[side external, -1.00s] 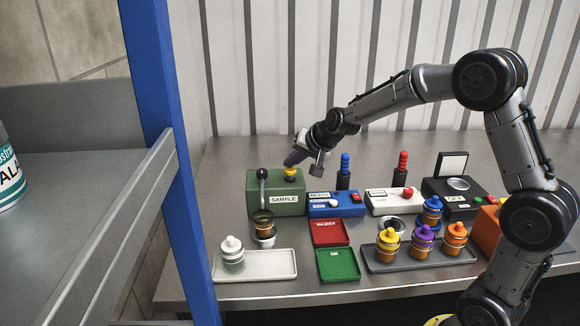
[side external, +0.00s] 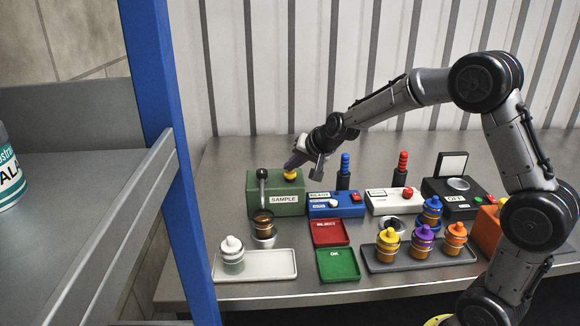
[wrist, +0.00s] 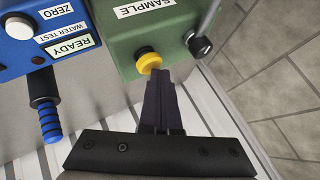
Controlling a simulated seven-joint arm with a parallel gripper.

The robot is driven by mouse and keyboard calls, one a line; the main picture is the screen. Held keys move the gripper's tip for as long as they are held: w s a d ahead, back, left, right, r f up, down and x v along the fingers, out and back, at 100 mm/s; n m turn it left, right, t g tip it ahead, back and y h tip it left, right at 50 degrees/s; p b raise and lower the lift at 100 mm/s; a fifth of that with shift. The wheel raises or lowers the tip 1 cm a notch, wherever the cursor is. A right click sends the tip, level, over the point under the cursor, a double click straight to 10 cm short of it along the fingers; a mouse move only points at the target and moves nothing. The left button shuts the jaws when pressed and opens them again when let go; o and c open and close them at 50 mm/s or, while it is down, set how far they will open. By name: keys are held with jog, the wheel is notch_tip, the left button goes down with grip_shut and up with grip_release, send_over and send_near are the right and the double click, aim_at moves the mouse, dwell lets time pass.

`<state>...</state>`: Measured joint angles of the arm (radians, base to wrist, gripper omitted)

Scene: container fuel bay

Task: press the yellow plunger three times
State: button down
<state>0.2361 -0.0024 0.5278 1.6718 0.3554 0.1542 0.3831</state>
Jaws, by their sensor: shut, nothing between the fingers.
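The yellow plunger (side external: 290,175) sits on top of the green SAMPLE box (side external: 262,200). My gripper (side external: 292,163) is shut and empty, tilted down over the plunger. In the wrist view its dark fingertips (wrist: 157,75) are right at the plunger's edge and seem to touch it. The plunger looks low against the box top in the side view.
A black-knobbed lever (side external: 262,175) stands on the green box, left of the plunger. A jar with brown liquid (side external: 263,220) stands before the box. The blue READY box (side external: 335,205) is close on the right. Trays and coloured jars fill the front.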

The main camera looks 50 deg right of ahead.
aim_at(292, 174)
jog(key=shift+f, duration=0.25)
dwell(0.3)
jog(key=shift+r, duration=1.85)
jog(key=shift+r, duration=2.5)
